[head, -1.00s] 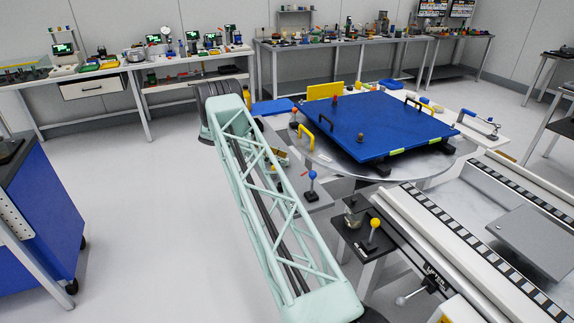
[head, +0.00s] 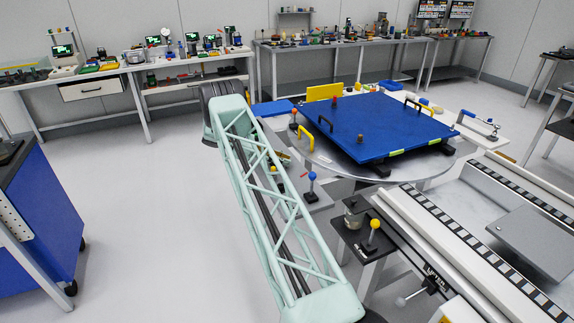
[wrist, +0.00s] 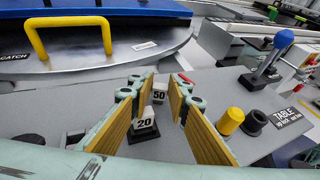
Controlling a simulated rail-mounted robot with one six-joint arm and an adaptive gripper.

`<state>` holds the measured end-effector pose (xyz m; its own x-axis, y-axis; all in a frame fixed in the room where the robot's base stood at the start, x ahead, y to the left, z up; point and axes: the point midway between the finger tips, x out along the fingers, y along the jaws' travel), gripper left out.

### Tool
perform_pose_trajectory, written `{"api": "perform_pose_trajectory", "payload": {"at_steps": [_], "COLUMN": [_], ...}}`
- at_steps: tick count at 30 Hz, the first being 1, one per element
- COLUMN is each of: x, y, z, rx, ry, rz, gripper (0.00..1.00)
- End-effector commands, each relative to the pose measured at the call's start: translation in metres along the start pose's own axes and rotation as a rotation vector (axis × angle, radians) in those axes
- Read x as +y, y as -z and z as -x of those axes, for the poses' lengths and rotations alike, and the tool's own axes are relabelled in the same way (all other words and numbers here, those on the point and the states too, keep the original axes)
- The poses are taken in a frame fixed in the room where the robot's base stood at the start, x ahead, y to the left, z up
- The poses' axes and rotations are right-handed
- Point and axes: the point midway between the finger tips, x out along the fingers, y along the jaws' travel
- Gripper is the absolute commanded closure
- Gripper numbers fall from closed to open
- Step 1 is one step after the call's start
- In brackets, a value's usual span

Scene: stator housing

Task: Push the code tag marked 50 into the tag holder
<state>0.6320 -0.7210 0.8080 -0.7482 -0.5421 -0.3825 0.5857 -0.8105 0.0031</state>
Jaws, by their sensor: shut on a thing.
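A second white tag marked 20 (wrist: 145,121) stands on a dark base, nearer the camera and between the fingers in the picture. I cannot make out the tag holder for certain. In the head view my arm link hides the gripper and the tags.
A yellow handle (wrist: 68,22) on a round plate is at upper left of the wrist view. A yellow peg (wrist: 229,120), a black ring-shaped part (wrist: 256,122) and a blue-knobbed lever (wrist: 270,55) stand to the right. The blue-topped turntable (head: 370,122) is beyond my arm.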

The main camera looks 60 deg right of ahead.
Motion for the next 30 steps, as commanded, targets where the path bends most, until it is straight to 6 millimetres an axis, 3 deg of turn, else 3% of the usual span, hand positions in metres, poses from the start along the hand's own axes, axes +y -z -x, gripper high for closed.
{"api": "perform_pose_trajectory", "payload": {"at_steps": [17, 30], "x": [-0.004, -0.002], "y": [0.005, -0.025], "z": [0.000, 0.012], "rx": [0.003, 0.002], "ry": [0.004, 0.002], "rz": [0.008, 0.003], "gripper": [0.92, 0.92]}}
